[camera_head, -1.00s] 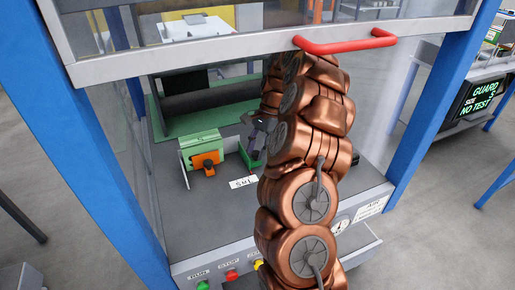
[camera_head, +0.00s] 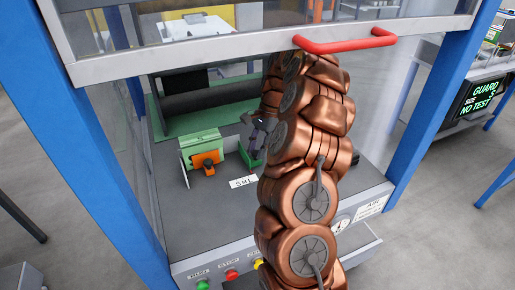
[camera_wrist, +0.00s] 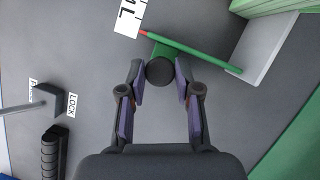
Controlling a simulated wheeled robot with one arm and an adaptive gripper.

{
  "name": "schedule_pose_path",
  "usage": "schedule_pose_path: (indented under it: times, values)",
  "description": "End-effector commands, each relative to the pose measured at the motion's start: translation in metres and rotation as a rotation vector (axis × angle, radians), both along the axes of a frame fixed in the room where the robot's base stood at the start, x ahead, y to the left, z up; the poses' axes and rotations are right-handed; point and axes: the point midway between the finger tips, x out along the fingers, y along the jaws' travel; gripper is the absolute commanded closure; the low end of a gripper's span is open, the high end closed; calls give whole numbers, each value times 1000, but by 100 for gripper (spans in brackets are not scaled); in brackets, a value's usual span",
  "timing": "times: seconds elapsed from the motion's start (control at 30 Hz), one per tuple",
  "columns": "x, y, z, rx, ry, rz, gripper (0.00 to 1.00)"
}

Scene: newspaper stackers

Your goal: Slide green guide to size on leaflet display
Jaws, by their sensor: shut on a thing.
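The green guide (camera_wrist: 208,57) is a thin green bar with a red tip and a dark-ended green knob (camera_wrist: 160,68) in the wrist view. My gripper (camera_wrist: 160,78) has its fingers on both sides of that knob. In the head view, the guide (camera_head: 246,158) is partly hidden by my arm. The display (camera_head: 482,100) at right reads GUARD, SIZE S, NO TEST in green.
A green block (camera_head: 201,141) with an orange clamp (camera_head: 207,159) stands left of the guide. Blue posts and a raised clear guard with a red handle (camera_head: 344,42) frame the opening. In the wrist view, a dark lever (camera_wrist: 45,100) sits by a LOCK label (camera_wrist: 72,104).

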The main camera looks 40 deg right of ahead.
Motion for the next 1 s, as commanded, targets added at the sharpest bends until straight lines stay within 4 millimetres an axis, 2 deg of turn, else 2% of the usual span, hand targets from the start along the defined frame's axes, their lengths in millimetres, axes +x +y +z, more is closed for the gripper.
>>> schedule_pose_path:
  times: [0.17, 0.43, 0.73, 0.77, 0.83, 1.0]
  values:
    - [2, 10, 0, 2, 1, 1, 100]
    - [13, 50, 0, 1, 0, 2, 100]
    - [14, 52, 1, 0, -1, -1, 100]
    - [14, 52, 1, 0, -1, -1, 65]
    - [14, 52, 1, 0, -1, -1, 58]
    - [14, 52, 0, 0, -1, 0, 57]
